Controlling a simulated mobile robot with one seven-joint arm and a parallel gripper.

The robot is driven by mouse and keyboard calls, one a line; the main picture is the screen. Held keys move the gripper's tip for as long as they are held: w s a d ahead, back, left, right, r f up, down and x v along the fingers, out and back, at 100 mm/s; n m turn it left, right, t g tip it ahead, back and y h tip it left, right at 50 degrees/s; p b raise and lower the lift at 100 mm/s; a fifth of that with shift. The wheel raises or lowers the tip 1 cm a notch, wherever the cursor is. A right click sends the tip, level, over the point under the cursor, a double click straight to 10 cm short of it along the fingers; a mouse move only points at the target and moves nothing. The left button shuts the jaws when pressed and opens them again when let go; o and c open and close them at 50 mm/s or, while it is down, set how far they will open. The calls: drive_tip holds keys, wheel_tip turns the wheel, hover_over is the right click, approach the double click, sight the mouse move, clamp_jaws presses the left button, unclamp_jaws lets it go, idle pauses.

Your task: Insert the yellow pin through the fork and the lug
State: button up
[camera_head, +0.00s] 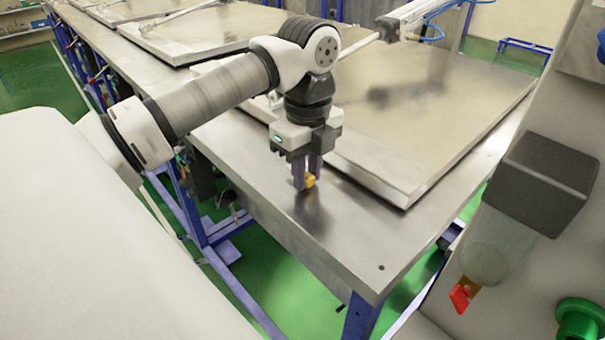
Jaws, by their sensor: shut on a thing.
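The yellow pin (309,181) is a small piece at the tips of my gripper (306,180), just above the bare front strip of the metal table. My gripper points down and is shut on the pin. Only a small part of the pin shows between the fingers; I cannot tell whether it touches the table. A pneumatic cylinder (408,17) with a rod (358,46) runs over the lid at the top. I cannot make out the fork and the lug; my arm covers part of that area.
A large flat metal lid (440,110) lies on the metal table (345,250) behind my gripper. The table's front strip is clear. At right stand a grey panel with a dark box (540,183), a red handle (460,297) and a green knob (578,318).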

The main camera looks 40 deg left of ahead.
sight(307, 174)
drive_tip(key=shift+r+p, duration=2.55)
drive_tip(key=shift+r, duration=1.75)
drive_tip(key=shift+f+b, duration=0.2)
drive_tip(key=shift+b, duration=0.2)
drive_tip(key=shift+s+f+t+b, duration=0.1)
drive_tip(key=shift+s+t+b, duration=0.1)
drive_tip(key=shift+t+b, duration=1.25)
drive_tip(key=shift+s+f+t+b, duration=0.15)
drive_tip(key=shift+t+b, duration=0.7)
drive_tip(key=shift+b, duration=1.1)
